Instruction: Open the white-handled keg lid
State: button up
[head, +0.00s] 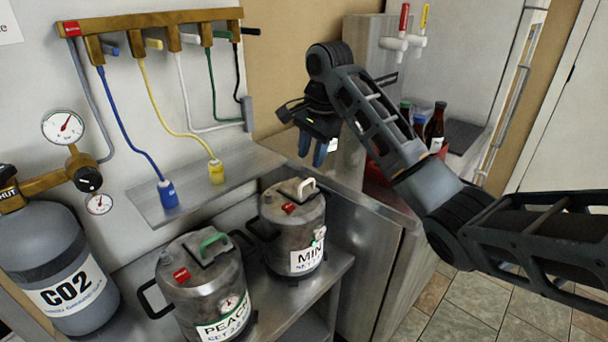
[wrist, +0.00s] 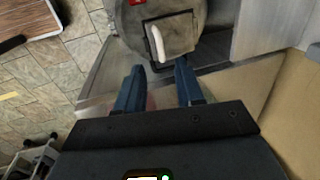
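The keg with the white-handled lid (head: 291,222) stands on the metal shelf, labelled "MIN…", with a red tag on top. Its white handle (head: 306,188) is on the lid, which looks shut; the handle also shows in the wrist view (wrist: 157,44), at the top centre. My gripper (head: 312,158) hangs above and a little behind the keg in the head view, apart from it. Its two blue fingers (wrist: 158,92) are spread with nothing between them, and they point toward the keg in the wrist view.
A second keg (head: 202,287) with a green handle stands to the left. A CO2 cylinder (head: 60,268) is at far left. A wall shelf (head: 188,190) holds blue and yellow hose connectors. Bottles (head: 434,128) stand in a red container behind my arm. Tiled floor (head: 480,305) lies at right.

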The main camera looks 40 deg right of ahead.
aim_at(307, 183)
jog(key=f, duration=0.3)
jog(key=w+f, duration=0.1)
jog(key=f, duration=0.3)
jog(key=shift+w, duration=0.2)
grip_shut()
dwell(1.2)
